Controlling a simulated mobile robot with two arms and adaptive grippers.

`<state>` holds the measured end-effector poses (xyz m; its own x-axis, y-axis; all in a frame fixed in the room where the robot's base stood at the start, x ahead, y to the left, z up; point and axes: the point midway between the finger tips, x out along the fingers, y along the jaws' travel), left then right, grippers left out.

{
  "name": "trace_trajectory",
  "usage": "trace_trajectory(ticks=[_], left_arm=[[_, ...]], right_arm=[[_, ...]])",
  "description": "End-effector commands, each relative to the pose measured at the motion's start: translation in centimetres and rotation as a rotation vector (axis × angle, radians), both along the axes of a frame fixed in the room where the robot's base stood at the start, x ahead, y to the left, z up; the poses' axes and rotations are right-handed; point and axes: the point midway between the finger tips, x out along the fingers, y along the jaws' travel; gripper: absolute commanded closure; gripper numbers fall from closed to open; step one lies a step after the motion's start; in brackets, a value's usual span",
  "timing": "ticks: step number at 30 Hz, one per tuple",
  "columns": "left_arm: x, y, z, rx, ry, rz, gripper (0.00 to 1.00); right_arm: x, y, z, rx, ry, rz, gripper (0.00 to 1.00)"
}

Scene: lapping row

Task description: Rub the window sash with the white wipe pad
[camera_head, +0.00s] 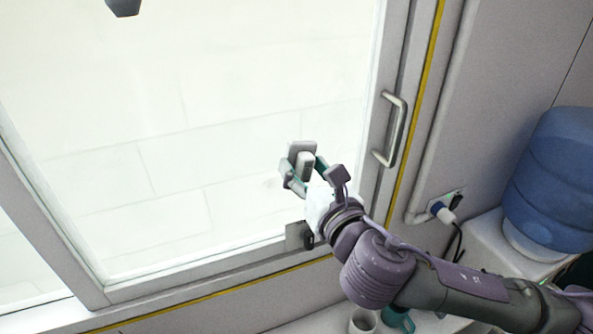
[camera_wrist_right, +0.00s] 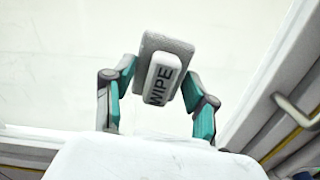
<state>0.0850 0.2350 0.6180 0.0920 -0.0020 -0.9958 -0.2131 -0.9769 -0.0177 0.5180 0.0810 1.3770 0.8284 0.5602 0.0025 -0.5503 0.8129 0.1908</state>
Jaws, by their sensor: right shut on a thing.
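The window sash (camera_head: 170,130) fills the left and middle of the head view, a large glass pane in a grey frame. My right gripper (camera_head: 305,167) is in front of the lower right part of the pane. It is shut on the white wipe pad (camera_head: 300,150). In the right wrist view the pad (camera_wrist_right: 165,45) shows its raised grip with the word WIPE, between the two teal-and-grey fingers of the gripper (camera_wrist_right: 158,80). The pad is close to the glass; I cannot tell if it touches. My left gripper is not seen.
A metal handle (camera_head: 392,130) stands out from the sash frame right of the gripper. A blue water bottle (camera_head: 556,175) stands at the right. A white cup (camera_head: 363,321) and a teal item (camera_head: 398,320) sit below my arm.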

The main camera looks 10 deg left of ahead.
Motion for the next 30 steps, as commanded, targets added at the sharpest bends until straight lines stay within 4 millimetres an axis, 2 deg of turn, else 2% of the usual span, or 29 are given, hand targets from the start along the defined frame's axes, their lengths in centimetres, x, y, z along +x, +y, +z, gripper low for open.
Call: trace_trajectory(ticks=[15, 25, 30], left_arm=[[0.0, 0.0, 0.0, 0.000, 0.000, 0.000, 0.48], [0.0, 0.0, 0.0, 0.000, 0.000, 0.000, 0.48], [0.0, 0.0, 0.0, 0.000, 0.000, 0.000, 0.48]], right_arm=[[2.0, -3.1, 0.0, -0.001, -0.001, -0.003, 0.71], [2.0, -3.2, 0.0, 0.000, 0.000, -0.001, 0.71], [0.9, -3.8, 0.0, 0.000, 0.000, -0.001, 0.71]])
